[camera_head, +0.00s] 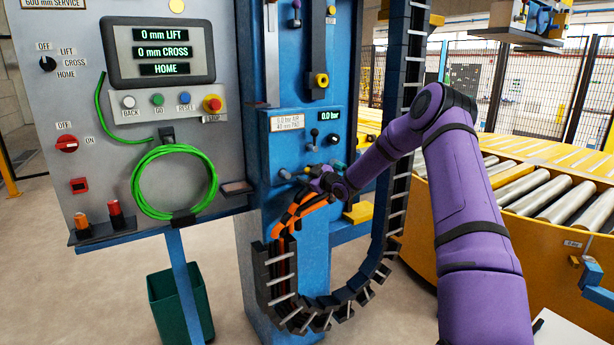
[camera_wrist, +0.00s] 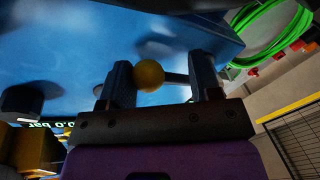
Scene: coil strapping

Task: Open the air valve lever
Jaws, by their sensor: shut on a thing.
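The air valve lever shows in the wrist view as a yellow ball knob (camera_wrist: 149,75) on a dark rod, in front of a blue panel. My gripper (camera_wrist: 163,78) has one finger on each side of it and is shut on the lever. The knob lies against the left finger and the rod runs toward the right finger. In the head view my gripper (camera_head: 316,182) is low on the blue machine column (camera_head: 256,160), and it and my wrist mostly hide the lever. The pressure display (camera_head: 331,115) above reads 0.0 bar.
A small dark lever (camera_head: 314,134) and a black knob (camera_head: 333,139) sit just above my gripper. A grey control panel (camera_head: 70,115) with a coiled green hose (camera_head: 212,185) stands at left. Orange hoses (camera_head: 287,221) and a cable chain (camera_head: 318,308) hang below. A roller conveyor (camera_head: 545,190) is at right.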

